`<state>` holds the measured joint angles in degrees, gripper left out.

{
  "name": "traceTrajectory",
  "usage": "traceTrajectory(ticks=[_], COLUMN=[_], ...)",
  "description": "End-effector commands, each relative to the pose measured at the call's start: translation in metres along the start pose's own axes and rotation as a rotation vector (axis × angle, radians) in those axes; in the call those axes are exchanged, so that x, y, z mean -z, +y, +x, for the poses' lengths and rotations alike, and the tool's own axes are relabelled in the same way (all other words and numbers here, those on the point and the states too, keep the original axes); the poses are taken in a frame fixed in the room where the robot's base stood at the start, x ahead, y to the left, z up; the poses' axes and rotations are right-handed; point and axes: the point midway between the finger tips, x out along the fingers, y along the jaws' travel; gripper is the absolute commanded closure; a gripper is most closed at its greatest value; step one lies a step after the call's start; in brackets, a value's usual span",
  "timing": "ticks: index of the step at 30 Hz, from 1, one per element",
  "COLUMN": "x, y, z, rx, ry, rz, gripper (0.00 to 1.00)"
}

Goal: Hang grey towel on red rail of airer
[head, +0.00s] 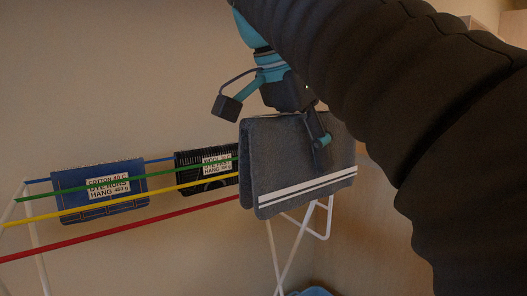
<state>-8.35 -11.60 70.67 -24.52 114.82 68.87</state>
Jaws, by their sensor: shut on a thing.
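The grey towel (300,170) is folded over, with two white stripes near its lower edge. My gripper (275,124) is at its top edge and shut on it. The towel hangs down at the right end of the airer (275,250), in front of the rails. The red rail (120,232) is the lowest and nearest in the picture, running up to the right until the towel hides it. Whether the towel touches or straddles any rail cannot be told.
Yellow (100,205), green (60,189) and blue (158,160) rails lie behind the red one. A labelled blue cloth (72,182) and a dark striped cloth (190,180) hang towards the back. The visible red rail is bare. A blue object (312,292) shows at the bottom edge.

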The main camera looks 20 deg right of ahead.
Motion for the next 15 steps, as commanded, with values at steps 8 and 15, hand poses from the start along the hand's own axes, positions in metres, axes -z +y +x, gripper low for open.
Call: traceTrajectory(ticks=[8, 15], x=[0.0, 0.0], y=[-0.02, -0.036], z=[0.0, 0.0], rx=[0.0, 0.0], ry=[0.0, 0.0], rz=[-0.001, -0.001], gripper=[1.0, 1.0])
